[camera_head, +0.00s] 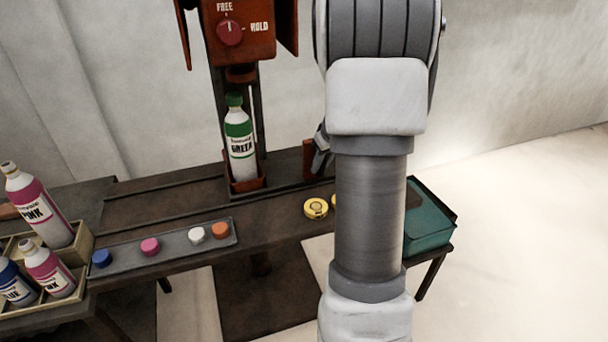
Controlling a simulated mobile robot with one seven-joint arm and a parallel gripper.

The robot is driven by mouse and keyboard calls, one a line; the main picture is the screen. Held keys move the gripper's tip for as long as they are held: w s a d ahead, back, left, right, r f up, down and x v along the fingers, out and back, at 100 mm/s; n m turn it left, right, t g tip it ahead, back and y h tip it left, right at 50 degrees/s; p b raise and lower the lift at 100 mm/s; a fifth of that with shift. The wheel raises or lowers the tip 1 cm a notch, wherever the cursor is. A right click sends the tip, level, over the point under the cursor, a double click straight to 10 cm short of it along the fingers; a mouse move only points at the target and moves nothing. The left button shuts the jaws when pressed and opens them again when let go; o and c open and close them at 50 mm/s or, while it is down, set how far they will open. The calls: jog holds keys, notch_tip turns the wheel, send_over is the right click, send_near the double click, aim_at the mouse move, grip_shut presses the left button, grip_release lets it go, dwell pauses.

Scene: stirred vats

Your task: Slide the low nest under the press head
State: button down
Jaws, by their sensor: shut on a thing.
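A green-capped bottle labelled GREEN (239,146) stands upright in a red nest (248,185) directly below the press head (241,73). I cannot tell whether this is the low nest. My gripper (319,155) is mostly hidden behind my own arm. One dark finger shows against a dark red upright piece (308,160) on the bench, right of the nest, and the gripper is shut on it. What this piece joins to is hidden.
A grey tray (180,248) with several coloured caps lies along the bench front. Crates of bottles (82,242) stand at the left. A yellow round piece (316,208) lies right of centre. A teal bin (430,222) is at the right end, partly behind my arm.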

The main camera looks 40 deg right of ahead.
jog(key=shift+s+d+b, duration=0.2)
jog(key=shift+d, duration=0.4)
jog(key=shift+s+d+b, duration=0.2)
jog(key=shift+d, duration=0.55)
jog(key=c, duration=0.8)
grip_release()
jog(key=shift+d, duration=0.1)
jog(key=shift+o, duration=0.2)
jog(key=shift+r, duration=0.1)
jog(key=p+v, duration=0.3)
jog(key=v, duration=1.4)
jog(key=shift+r, duration=0.1)
